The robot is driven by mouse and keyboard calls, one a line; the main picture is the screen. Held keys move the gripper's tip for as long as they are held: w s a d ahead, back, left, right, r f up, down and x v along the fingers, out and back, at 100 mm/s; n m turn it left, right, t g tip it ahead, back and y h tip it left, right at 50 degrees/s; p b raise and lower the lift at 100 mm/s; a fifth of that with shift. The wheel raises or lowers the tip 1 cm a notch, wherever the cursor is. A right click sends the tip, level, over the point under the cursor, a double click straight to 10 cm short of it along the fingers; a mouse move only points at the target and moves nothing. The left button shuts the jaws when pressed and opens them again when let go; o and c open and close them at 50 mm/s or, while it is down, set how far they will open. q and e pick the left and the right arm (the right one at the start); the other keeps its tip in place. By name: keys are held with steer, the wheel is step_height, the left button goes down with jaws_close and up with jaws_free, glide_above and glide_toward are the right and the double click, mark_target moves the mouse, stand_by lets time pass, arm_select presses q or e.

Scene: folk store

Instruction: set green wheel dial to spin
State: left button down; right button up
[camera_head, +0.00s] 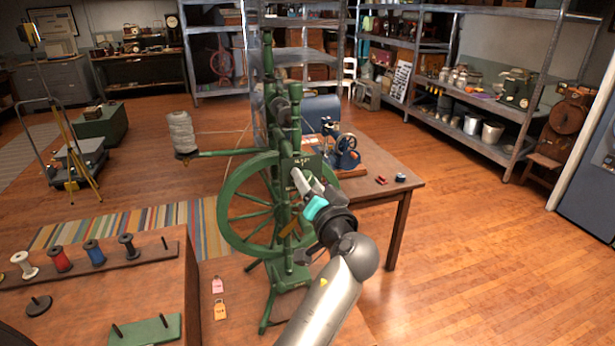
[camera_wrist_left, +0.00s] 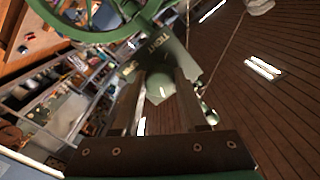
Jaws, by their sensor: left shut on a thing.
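My left gripper (camera_head: 308,185) is at the post, right of the wheel. In the left wrist view the green dial knob (camera_wrist_left: 160,90) sits between the two fingers of my left gripper (camera_wrist_left: 159,98), which is shut on it. A green plate (camera_wrist_left: 157,48) behind the knob reads "TIGHT"; a second label at its left is only partly readable. In the head view the gripper hides the dial. My right gripper is not in view.
A wooden table (camera_head: 407,182) with a blue hand-cranked device (camera_head: 345,152) stands just behind the wheel. A bench (camera_head: 150,285) with several thread spools is at the lower left. Shelves (camera_head: 480,108) line the back right. The floor at right is clear.

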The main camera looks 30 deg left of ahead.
arm_select(q)
steer(key=m+p, duration=0.3)
steer(key=m, duration=0.3)
steer(key=shift+r, duration=0.2)
steer(key=m+p, duration=0.4)
steer(key=m, duration=0.2)
steer(key=shift+m+p, duration=0.3)
steer(key=shift+m, duration=0.1)
steer(key=m+p, duration=0.1)
steer(key=m, duration=0.1)
steer(key=shift+w+f+m, duration=0.1)
steer(key=shift+m, duration=0.2)
steer(key=shift+f+m+p, duration=0.1)
steer(key=shift+m+p, duration=0.25)
steer(key=shift+m, duration=1.65)
steer(key=shift+c, duration=2.2)
jaws_free()
steer(key=shift+f, duration=0.1)
